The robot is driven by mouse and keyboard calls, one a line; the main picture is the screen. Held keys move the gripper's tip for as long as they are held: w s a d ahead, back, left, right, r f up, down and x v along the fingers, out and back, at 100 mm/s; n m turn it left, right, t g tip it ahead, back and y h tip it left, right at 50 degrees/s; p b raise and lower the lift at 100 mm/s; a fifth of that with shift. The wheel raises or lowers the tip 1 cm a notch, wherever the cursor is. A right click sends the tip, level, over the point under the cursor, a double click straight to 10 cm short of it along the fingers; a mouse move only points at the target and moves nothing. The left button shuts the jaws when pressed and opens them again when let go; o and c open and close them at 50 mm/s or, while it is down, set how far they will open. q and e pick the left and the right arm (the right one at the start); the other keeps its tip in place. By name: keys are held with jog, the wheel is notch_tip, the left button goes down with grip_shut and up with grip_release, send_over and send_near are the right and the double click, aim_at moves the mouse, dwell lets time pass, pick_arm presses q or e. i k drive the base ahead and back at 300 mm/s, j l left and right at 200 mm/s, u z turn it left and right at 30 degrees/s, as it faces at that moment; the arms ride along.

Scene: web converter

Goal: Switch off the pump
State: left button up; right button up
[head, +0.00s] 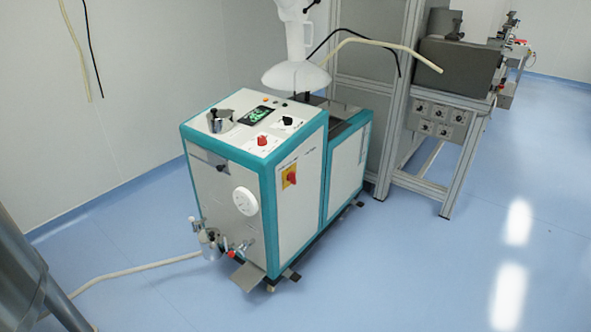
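The pump looks to be the white cabinet with teal edges (232,180) in the middle of the head view, standing on the floor. Its top panel carries a small lit display (257,115), a red knob (262,140) and a black knob (287,122). A red rotary switch on a yellow plate (291,176) sits on its right side face. I cannot read the labels or tell the switch positions for sure. Neither of my grippers is in view.
A white hose (140,270) runs over the floor from the fittings at the cabinet's lower front. A white funnel-shaped vessel (297,76) stands above the cabinet's back. A metal frame with a grey unit (455,68) stands behind right. The floor at right (420,280) is clear.

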aim_at(288, 121)
jog(key=i+j+z, duration=0.3)
jog(key=i+j, duration=0.15)
jog(key=i, duration=0.2)
jog(key=i+j+z, duration=0.3)
jog(key=i+j, duration=0.3)
